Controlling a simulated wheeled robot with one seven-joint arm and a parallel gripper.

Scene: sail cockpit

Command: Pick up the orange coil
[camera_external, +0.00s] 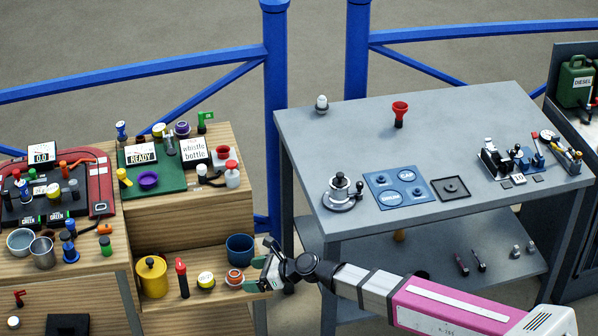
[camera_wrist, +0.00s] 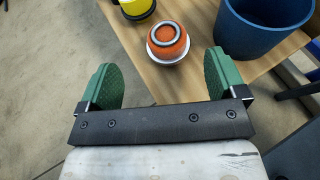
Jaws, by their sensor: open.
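The orange coil (camera_external: 234,277) sits on the lower wooden shelf, near its right end, in front of the dark blue pot. In the wrist view the coil (camera_wrist: 166,50) is round and orange with a grey ring on top and a pale rim below. My gripper (camera_external: 262,274) is just right of the coil in the outside view. In the wrist view my gripper (camera_wrist: 160,75) is open, its two green fingers spread wide with nothing between them. The coil lies just beyond the fingertips, roughly centred between them. It touches neither finger in that view.
A dark blue pot (camera_external: 239,249) stands close behind the coil; in the wrist view the pot (camera_wrist: 262,25) is near the right finger. A grey table (camera_external: 440,130) stands right.

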